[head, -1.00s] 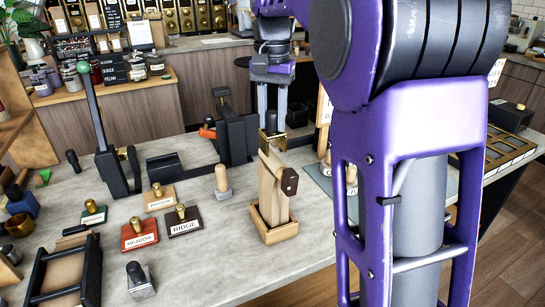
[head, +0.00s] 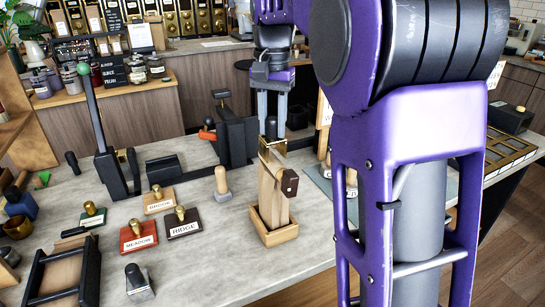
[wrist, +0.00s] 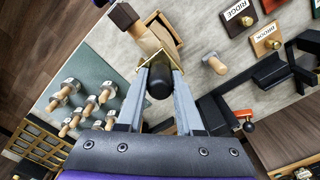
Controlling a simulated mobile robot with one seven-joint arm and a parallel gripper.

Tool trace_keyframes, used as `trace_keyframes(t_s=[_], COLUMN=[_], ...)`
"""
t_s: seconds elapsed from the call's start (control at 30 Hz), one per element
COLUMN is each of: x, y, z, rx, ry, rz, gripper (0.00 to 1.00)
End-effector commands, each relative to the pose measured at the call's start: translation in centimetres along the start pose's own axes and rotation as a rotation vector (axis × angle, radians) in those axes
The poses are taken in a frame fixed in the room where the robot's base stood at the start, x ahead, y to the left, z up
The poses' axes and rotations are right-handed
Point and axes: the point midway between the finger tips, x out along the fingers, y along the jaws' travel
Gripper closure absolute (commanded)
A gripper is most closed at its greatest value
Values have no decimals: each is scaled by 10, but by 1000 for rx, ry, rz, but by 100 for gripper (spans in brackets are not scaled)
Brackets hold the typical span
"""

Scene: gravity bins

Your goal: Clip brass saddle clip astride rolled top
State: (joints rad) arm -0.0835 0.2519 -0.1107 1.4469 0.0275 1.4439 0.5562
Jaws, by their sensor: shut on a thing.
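The brass saddle clip (head: 274,147) has a black knob (wrist: 159,82), and my gripper (head: 271,130) is shut on that knob. The clip's brass edges show around the knob in the wrist view (wrist: 146,64). A tan paper bag (head: 270,192) stands upright in a small wooden tray (head: 275,238). The bag's rolled top (head: 277,167) slopes down to a dark brown end block (head: 289,182). The clip is at the upper, far end of the roll. I cannot tell whether it touches or straddles the roll.
A wooden peg (head: 222,182) stands left of the bag. Stamps labelled RIDGE (head: 184,225) and MEADOW (head: 138,238) lie further left. A black lever press (head: 232,140) stands behind. Several more pegs (wrist: 85,103) stand on a grey-green mat (wrist: 105,75).

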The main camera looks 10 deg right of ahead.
Motion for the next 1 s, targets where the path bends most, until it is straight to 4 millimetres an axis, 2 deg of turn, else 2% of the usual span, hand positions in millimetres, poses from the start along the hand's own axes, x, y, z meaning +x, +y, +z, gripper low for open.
trace_keyframes(t_s=[1.0], x=[13], y=[0], z=[0], rx=[0], ry=[-1], rz=[0], gripper=[100])
